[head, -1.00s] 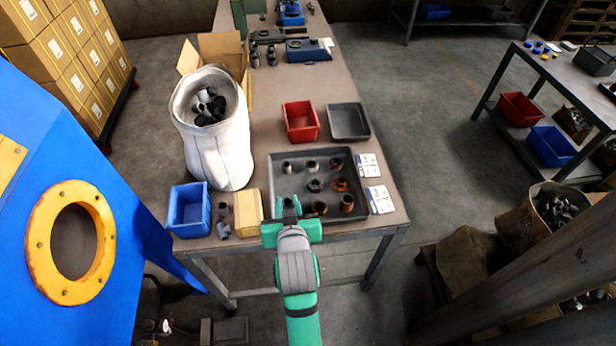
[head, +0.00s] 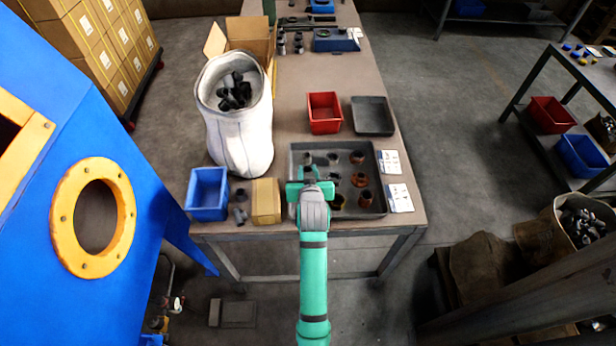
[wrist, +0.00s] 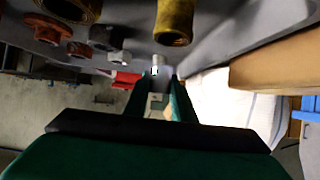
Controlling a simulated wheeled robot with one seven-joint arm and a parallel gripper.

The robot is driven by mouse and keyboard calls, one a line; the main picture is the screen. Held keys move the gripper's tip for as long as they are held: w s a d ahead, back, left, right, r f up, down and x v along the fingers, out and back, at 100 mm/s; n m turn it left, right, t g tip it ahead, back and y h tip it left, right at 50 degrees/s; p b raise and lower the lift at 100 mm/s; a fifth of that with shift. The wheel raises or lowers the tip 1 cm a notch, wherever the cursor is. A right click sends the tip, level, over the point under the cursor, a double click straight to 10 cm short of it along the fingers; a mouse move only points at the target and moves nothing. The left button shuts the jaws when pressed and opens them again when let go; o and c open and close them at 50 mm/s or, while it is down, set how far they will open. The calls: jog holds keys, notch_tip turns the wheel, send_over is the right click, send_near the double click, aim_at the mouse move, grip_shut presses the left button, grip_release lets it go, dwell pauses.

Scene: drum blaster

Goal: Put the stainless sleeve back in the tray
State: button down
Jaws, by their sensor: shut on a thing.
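The grey tray (head: 377,172) lies near the front of the table and holds several dark, rusty and brass-coloured fittings. My gripper (head: 310,182) is over its left part, reached in from the front edge. In the wrist view my gripper's fingers (wrist: 163,92) are shut on a small silvery piece, apparently the stainless sleeve (wrist: 156,66). Most of the sleeve is hidden between the fingers. I cannot tell whether it touches the tray floor. A brass-coloured fitting (wrist: 173,24) is close by in the wrist view.
A cardboard box (head: 266,202), loose fittings and a blue bin (head: 208,192) are left of the tray. A white sack (head: 238,120) stands behind them. A red bin (head: 324,112) and an empty dark tray (head: 372,116) are behind the tray. White cards (head: 399,196) lie at its right.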

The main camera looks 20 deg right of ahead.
jog(key=shift+w+d+f, duration=0.15)
jog(key=shift+w+f, duration=0.3)
jog(key=shift+f, duration=1.6)
jog(key=shift+f, duration=0.15)
jog(key=c, duration=1.5)
grip_release()
jog(key=shift+r, duration=0.25)
jog(key=v, duration=1.2)
jog(key=shift+f, duration=0.1)
